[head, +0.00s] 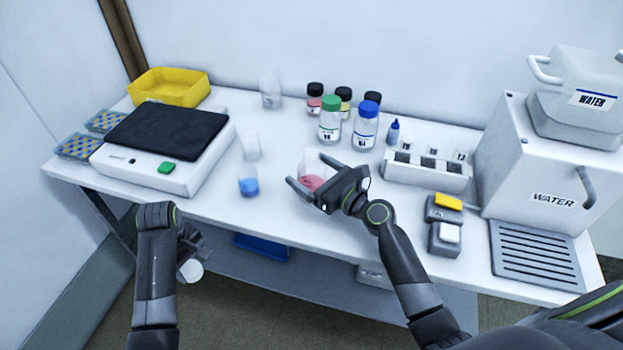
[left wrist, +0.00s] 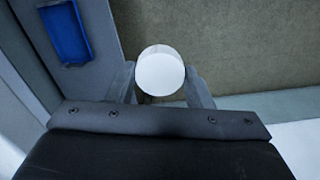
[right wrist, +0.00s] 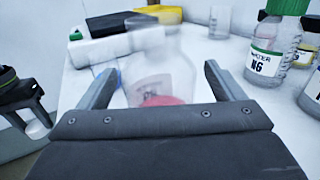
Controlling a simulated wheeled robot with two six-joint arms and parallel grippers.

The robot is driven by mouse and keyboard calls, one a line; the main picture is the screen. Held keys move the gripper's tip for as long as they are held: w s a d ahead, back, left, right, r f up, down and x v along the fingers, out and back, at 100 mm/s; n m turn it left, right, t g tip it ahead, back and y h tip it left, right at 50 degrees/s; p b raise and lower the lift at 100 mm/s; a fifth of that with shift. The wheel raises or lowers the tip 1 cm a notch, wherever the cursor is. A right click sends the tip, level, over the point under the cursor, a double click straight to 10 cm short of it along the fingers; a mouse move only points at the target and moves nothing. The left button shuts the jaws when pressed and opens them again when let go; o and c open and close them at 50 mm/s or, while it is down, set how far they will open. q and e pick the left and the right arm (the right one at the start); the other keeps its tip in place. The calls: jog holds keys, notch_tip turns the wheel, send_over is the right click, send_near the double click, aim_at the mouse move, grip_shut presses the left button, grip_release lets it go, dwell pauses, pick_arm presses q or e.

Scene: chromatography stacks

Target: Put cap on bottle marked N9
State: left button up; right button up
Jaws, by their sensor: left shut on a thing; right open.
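My left gripper (head: 193,258) is shut on a white round cap (head: 191,272), held low in front of the table's front edge. The cap shows as a pale disc between the fingers in the left wrist view (left wrist: 160,72). My right gripper (head: 308,170) is open at a clear, capless bottle with pink contents (head: 312,183) on the table. In the right wrist view this bottle (right wrist: 152,75) stands between the spread fingers, apparently not clamped. Its label is too faint to read, so I cannot tell whether it is N9.
A green-capped bottle (right wrist: 265,50) reads N6; a blue-capped bottle (head: 365,128) stands beside it. A beaker with blue contents (head: 248,183) stands left of my right gripper. A balance (head: 165,148), yellow bin (head: 170,92), rack (head: 427,172) and water unit (head: 535,165) occupy the table.

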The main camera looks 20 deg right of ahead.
aim_at(319, 159)
dwell(0.3)
jog(key=shift+r, duration=0.1)
jog(key=c, duration=1.4)
pick_arm(q)
jog(key=shift+r, duration=0.1)
pick_arm(e)
jog(key=shift+o, duration=0.2)
jog(key=shift+r, duration=0.1)
